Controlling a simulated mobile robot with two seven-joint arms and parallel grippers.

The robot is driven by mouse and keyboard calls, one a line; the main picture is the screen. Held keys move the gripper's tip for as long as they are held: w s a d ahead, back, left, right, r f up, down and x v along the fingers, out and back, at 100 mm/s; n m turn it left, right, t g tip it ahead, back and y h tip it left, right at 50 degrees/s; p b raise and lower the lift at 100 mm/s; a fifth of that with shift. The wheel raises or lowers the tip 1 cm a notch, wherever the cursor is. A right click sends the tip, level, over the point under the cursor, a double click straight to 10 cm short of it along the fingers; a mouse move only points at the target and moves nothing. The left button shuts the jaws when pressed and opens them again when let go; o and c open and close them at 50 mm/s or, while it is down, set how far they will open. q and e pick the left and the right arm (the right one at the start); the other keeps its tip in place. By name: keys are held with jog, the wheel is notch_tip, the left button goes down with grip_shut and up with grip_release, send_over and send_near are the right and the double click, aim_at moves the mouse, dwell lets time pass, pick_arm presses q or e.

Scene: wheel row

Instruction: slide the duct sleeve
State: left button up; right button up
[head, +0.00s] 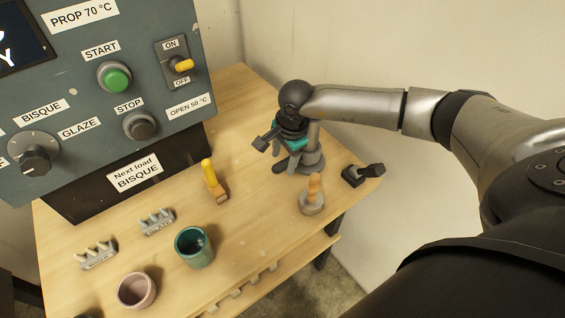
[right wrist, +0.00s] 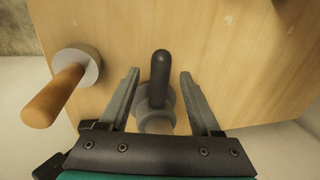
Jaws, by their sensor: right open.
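My right gripper (head: 287,163) is over the far right part of the wooden bench, fingers pointing down. In the right wrist view the right gripper (right wrist: 158,82) is open, with a finger on each side of a grey ringed fitting (right wrist: 153,121) that has a dark rounded rod (right wrist: 160,72) standing out of it. The fingers look apart from it. In the head view a grey upright piece with a round foot (head: 313,163) stands beside the gripper, partly hidden by my arm. I cannot tell for sure which part is the duct sleeve. My left gripper is not in view.
A wooden handle on a grey disc (head: 312,205) stands near the gripper. A black fitting (head: 360,175) sits at the bench corner. A yellow-handled brush (head: 213,183), a teal cup (head: 194,248), a pink cup (head: 136,290) and the control panel (head: 130,110) are to the left.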

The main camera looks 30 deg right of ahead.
jog(key=shift+w+f, duration=0.2)
jog(key=shift+f, duration=0.8)
grip_shut()
dwell(0.8)
